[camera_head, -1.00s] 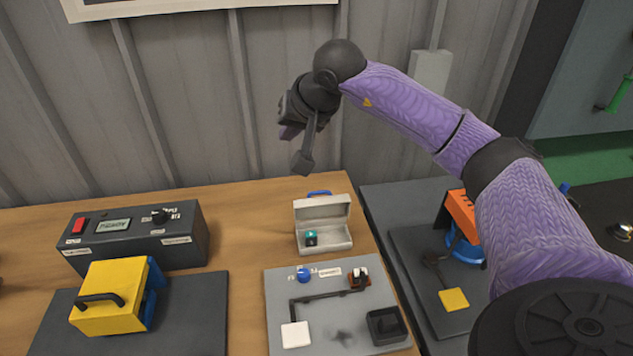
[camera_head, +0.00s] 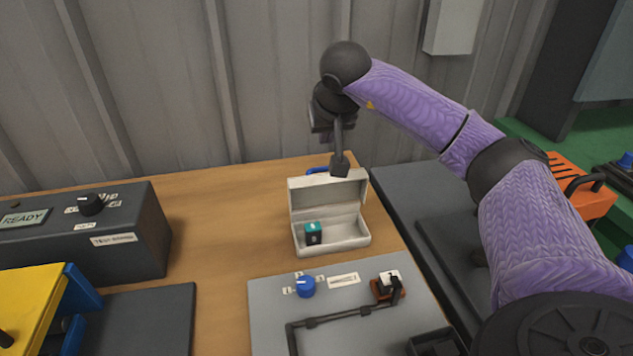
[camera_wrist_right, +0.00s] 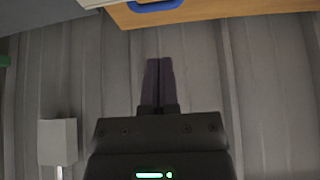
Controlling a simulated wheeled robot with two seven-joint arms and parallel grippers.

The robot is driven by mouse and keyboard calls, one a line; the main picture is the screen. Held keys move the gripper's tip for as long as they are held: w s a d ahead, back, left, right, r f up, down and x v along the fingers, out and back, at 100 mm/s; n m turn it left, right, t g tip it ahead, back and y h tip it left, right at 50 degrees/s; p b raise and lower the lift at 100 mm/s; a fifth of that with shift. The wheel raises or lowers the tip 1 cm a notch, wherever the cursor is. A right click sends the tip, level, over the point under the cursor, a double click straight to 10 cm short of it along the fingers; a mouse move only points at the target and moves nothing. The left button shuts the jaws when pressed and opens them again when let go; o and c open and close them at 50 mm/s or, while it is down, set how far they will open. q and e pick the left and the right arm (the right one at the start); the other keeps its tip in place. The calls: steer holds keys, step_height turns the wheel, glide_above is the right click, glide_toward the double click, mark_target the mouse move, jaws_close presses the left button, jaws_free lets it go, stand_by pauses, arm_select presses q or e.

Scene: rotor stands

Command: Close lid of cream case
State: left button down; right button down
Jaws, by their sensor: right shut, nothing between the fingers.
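The cream case (camera_head: 346,242) stands on the wooden table in the head view, with its lid (camera_head: 309,197) raised at the back. A small teal and black block (camera_head: 313,233) sits inside at the left. A blue handle (camera_head: 318,170) shows behind the lid; a blue handle also shows at the top of the right wrist view (camera_wrist_right: 156,5). My right gripper (camera_head: 340,166) is above and just behind the raised lid; I cannot tell whether it touches. Its fingers are together and empty in the right wrist view (camera_wrist_right: 158,62). My left gripper is not in view.
A grey board (camera_head: 268,318) with a blue knob (camera_head: 305,286) lies in front of the case. A dark box reading READY (camera_head: 130,222) and a yellow device (camera_head: 28,310) stand left. Bare table (camera_head: 225,215) lies left of the case; a corrugated wall rises behind.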

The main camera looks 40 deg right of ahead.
mark_target(325, 187)
steer(key=b+x, duration=0.3)
steer(key=x, duration=0.6)
steer(key=shift+f, duration=0.4)
steer(key=shift+w+d+f, duration=0.15)
steer(key=shift+w+f, duration=0.1)
steer(key=shift+f, duration=0.05)
steer(key=shift+s, duration=0.1)
